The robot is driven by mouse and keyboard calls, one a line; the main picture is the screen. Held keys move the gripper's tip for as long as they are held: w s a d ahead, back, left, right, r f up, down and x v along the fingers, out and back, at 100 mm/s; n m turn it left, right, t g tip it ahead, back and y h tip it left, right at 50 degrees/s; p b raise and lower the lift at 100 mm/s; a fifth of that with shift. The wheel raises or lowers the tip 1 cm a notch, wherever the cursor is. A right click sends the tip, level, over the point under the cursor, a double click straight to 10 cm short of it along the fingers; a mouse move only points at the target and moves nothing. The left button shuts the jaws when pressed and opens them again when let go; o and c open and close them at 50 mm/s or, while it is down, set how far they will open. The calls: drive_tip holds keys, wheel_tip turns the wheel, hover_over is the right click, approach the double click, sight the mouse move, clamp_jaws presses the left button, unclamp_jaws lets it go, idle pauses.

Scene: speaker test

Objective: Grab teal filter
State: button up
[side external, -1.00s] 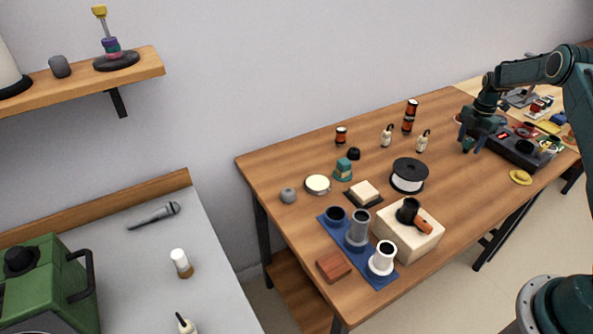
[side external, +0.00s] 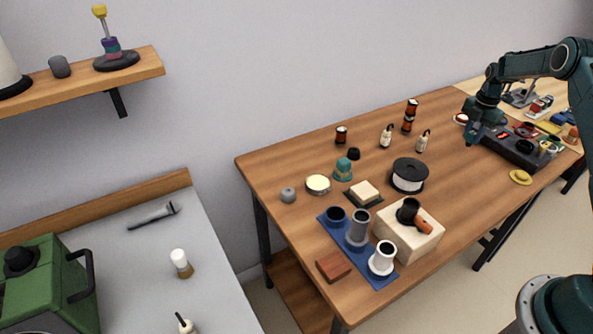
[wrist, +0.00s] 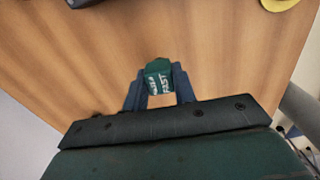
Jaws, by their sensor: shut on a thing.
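My gripper (side external: 472,137) is above the right part of the wooden table. In the wrist view, the gripper (wrist: 158,72) is shut on a small dark teal piece (wrist: 158,78) with white lettering, which I take to be the teal filter. The piece sits between both fingers, with bare wood seen beyond it. In the side view, the held piece is too small to tell from the dark gripper.
A dark tray with several parts (side external: 512,147) lies right of my gripper, and a yellow hat-shaped piece (side external: 520,177) in front. A black-and-white spool (side external: 408,175), a teal domed piece (side external: 343,172) and several bottles stand left. Bare wood lies between.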

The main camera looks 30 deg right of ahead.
sight(473, 133)
wheel_tip(473, 133, up, 17)
drive_tip(key=shift+r, duration=0.2)
idle(0.7)
